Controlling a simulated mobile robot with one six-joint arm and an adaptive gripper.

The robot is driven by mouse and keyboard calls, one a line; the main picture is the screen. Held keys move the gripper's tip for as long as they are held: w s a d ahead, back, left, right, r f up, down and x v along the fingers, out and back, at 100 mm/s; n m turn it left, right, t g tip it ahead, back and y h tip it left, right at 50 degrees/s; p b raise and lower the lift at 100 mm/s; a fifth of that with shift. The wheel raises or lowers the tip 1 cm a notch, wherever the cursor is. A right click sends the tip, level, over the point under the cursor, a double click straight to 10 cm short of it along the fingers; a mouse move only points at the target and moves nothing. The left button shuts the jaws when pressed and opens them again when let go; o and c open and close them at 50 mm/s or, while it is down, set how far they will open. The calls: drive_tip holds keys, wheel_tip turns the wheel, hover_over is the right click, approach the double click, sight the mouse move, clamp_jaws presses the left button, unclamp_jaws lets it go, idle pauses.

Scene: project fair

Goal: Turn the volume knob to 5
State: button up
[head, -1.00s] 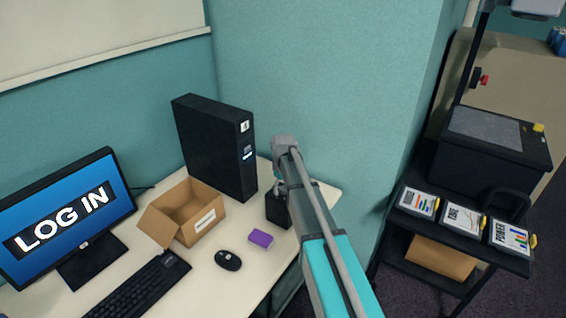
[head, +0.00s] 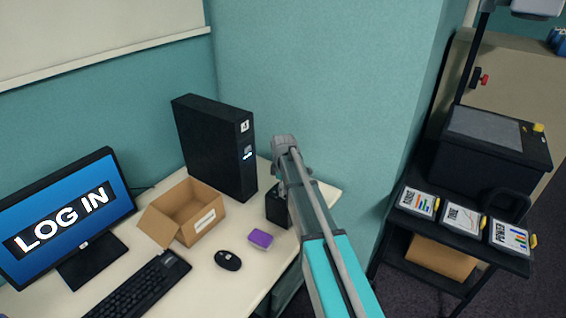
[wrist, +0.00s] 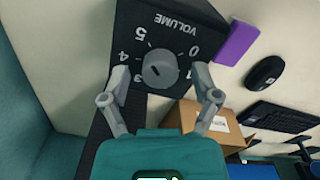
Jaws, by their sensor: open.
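The volume box is a small black box (head: 276,208) at the right part of the desk, partly hidden by my arm in the head view. In the wrist view its face (wrist: 185,35) carries the word VOLUME and a dial with numbers from 0 to 5. The round grey knob (wrist: 160,68) is at the dial's centre; I cannot tell which number its mark points to. My gripper (wrist: 160,73) is open, with one finger on each side of the knob and a visible gap on both sides. Its fingers are mostly hidden in the head view.
A purple block (head: 260,239) and a mouse (head: 228,260) lie left of the box. An open cardboard box (head: 190,235), a black computer tower (head: 215,145), a keyboard (head: 140,288) and a monitor (head: 65,215) fill the desk. A wall stands behind.

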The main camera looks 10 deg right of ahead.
drive_tip(key=n, duration=1.3)
drive_tip(key=shift+r+n+p, duration=0.3)
wheel_tip(320, 180, up, 11)
drive_tip(key=p, duration=1.1)
drive_tip(key=shift+s, duration=0.1)
idle(0.7)
drive_tip(key=s+m, duration=2.6)
drive_tip(key=m, duration=0.1)
drive_tip(key=shift+d, duration=0.4)
